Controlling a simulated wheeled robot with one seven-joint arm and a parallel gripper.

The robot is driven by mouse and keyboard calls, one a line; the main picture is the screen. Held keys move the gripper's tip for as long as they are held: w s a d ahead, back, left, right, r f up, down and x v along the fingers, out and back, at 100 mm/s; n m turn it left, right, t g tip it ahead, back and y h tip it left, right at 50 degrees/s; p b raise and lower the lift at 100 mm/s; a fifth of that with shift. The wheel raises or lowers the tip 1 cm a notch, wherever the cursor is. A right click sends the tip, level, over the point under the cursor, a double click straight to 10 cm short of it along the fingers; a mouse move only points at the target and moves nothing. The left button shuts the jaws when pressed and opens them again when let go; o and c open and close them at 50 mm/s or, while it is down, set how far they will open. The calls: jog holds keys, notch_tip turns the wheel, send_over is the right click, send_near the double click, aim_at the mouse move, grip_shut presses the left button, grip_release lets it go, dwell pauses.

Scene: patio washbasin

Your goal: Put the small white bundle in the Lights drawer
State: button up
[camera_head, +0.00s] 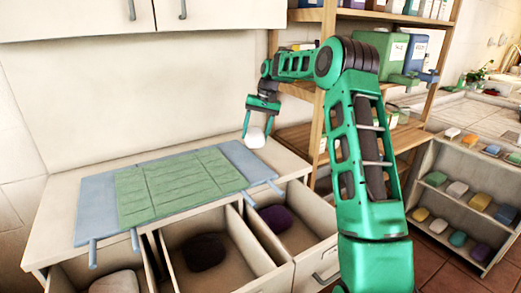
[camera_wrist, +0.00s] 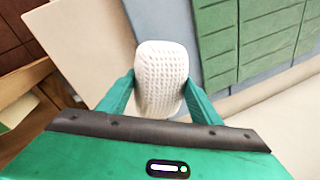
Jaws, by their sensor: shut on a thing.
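The small white bundle (camera_head: 255,137) is held between the fingers of my gripper (camera_head: 254,122), above the right end of the counter. In the wrist view the bundle (camera_wrist: 160,75) looks knitted and rounded, with a green finger on each side. Several drawers stand open under the counter. The left one holds a whitish bundle (camera_head: 117,284), the middle one a dark bundle (camera_head: 204,252), and the right one a purple bundle (camera_head: 275,218). I can read no label on any drawer, so I cannot tell which is the Lights drawer.
A blue mat (camera_head: 97,205) with a green panelled piece (camera_head: 180,182) lies on the counter (camera_head: 62,200). A wooden shelf (camera_head: 302,140) with boxes stands behind my arm. A low rack (camera_head: 455,212) of coloured bundles stands at the right. Wall cabinets (camera_head: 80,18) hang above.

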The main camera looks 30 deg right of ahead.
jog(key=d+f, duration=0.1)
jog(key=d, duration=0.1)
jog(key=d+f, duration=0.1)
jog(key=d, duration=0.1)
jog(key=w+d+f, duration=0.1)
jog(key=d, duration=0.1)
jog(key=shift+f, duration=0.3)
jog(key=shift+s+f, duration=0.1)
jog(key=shift+f, duration=1.95)
jog(key=o, duration=0.8)
jog(key=v, duration=1.2)
jog(key=shift+a+r, duration=0.1)
jog(key=shift+r, duration=0.05)
